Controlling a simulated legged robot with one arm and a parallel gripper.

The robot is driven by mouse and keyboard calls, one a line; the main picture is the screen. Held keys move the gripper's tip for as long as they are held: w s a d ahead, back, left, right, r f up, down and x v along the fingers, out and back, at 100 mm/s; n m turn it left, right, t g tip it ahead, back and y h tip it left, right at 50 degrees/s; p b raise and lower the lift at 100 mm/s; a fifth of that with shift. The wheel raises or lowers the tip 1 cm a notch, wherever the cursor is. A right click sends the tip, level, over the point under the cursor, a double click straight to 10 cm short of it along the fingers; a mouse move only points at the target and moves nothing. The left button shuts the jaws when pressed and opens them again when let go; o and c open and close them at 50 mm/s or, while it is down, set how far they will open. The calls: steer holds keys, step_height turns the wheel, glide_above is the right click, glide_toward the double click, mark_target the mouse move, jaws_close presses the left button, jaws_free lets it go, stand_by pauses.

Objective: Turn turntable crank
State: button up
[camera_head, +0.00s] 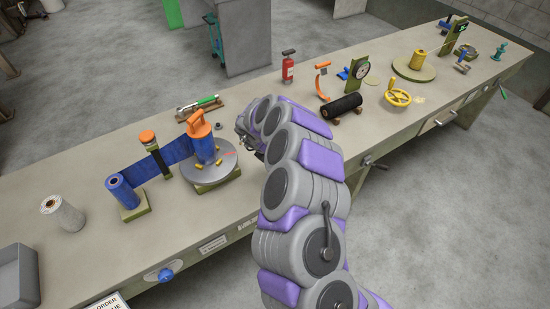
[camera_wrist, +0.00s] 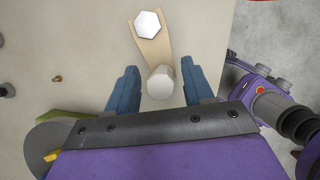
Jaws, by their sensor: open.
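In the wrist view, the crank is a tan arm (camera_wrist: 151,46) with a pale hex hub (camera_wrist: 148,24) at its far end and a pale round handle (camera_wrist: 160,83) at its near end. My gripper (camera_wrist: 158,72) is open, with its blue fingers on either side of the handle and a gap visible on each side. The grey turntable (camera_head: 190,170) carries a blue roll (camera_head: 203,150) with an orange top in the head view; a grey disc edge (camera_wrist: 45,142) shows lower left in the wrist view. My arm hides the crank in the head view.
Left of the turntable stand a blue roll (camera_head: 122,192), an orange-topped post (camera_head: 149,142) and a white roll (camera_head: 64,216). Beyond my arm are a black roller (camera_head: 343,106), a yellow handwheel (camera_head: 398,97) and a red extinguisher (camera_head: 288,68).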

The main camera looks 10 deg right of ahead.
steer(key=p+v, duration=0.1)
steer(key=v, duration=1.4)
steer(key=shift+d+r, duration=0.25)
steer(key=shift+r, duration=0.05)
steer(key=shift+w, duration=0.15)
